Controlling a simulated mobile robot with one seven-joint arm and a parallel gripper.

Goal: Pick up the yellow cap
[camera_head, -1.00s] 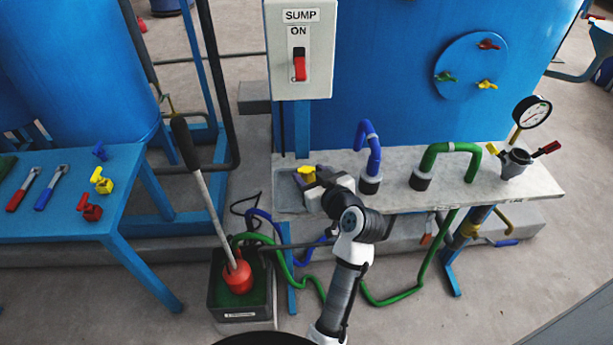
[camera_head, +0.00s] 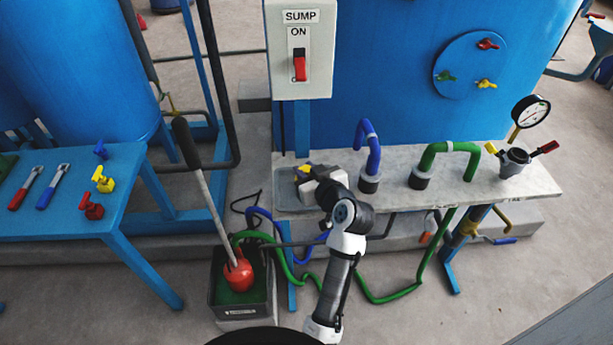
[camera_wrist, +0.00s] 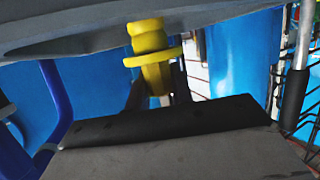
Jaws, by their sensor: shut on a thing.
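The yellow cap (camera_wrist: 152,62) shows in the wrist view as a ringed yellow piece with a wide flange, held between my dark fingers. In the head view only a small yellow part of the cap (camera_head: 304,168) shows at the left end of the grey bench (camera_head: 398,190). My gripper (camera_head: 306,176) is shut on it there and hides most of it. In the wrist view, the cap's far end meets the grey surface at the top edge; I cannot tell whether they touch.
A blue hose (camera_head: 370,150) and a green hose (camera_head: 445,150) stand on the bench to the right. The sump switch box (camera_head: 300,50) is above and behind my gripper. A red plunger (camera_head: 239,272) stands in a dark bin. A blue table (camera_head: 50,225) is at left.

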